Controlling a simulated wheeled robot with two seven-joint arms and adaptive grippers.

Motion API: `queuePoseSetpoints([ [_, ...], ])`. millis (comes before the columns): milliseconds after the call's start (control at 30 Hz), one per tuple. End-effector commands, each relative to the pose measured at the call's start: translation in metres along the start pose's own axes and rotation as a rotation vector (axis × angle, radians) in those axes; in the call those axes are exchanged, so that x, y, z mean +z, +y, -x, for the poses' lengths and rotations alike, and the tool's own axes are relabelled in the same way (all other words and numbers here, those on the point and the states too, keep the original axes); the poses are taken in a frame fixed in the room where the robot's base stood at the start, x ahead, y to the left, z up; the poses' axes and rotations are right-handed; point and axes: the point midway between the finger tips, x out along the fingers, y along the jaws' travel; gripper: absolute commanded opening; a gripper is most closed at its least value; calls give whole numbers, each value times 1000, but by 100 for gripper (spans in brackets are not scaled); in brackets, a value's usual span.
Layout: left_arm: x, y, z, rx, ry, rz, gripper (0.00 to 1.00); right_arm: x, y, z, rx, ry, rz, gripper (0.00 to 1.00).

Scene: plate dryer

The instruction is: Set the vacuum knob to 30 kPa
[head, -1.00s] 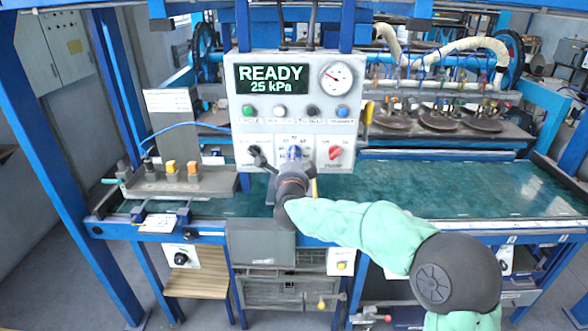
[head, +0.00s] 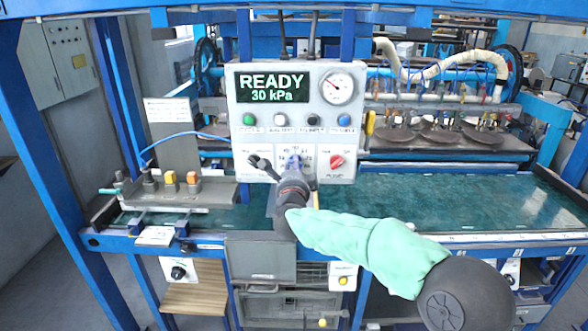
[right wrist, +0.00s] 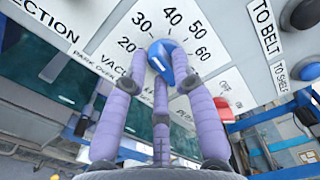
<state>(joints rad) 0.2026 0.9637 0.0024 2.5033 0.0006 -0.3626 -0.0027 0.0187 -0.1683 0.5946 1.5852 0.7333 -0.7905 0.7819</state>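The blue vacuum knob (right wrist: 168,62) sits on the white control panel (head: 240,118), with 20, 30, 40, 50 and 60 printed around it. The knob also shows in the head view (head: 293,162). The display (head: 271,87) reads READY 30 kPa. My right gripper (right wrist: 160,88) is right at the knob, its fingers spread around the lower side. The right fingertip overlaps the knob's edge in the right wrist view; a gap shows beside the left one. Firm contact cannot be told. My left gripper is out of view.
A black knob (head: 261,163) is left of the vacuum knob and a red knob (head: 337,161) is right of it. Several coloured buttons (head: 281,119) sit above. A round gauge (head: 337,88) is at upper right. The green belt (head: 440,200) lies clear at right.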

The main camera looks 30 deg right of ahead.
Motion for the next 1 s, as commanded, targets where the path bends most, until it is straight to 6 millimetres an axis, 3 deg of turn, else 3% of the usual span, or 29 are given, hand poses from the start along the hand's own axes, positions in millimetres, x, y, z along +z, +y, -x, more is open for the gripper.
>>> queuePoseSetpoints([
  [467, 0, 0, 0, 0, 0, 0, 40, 0, -1, 6, -1, -1, 0, 45],
  [1000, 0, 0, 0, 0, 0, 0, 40, 1, -1, 98, -2, -3, -1, 45],
])
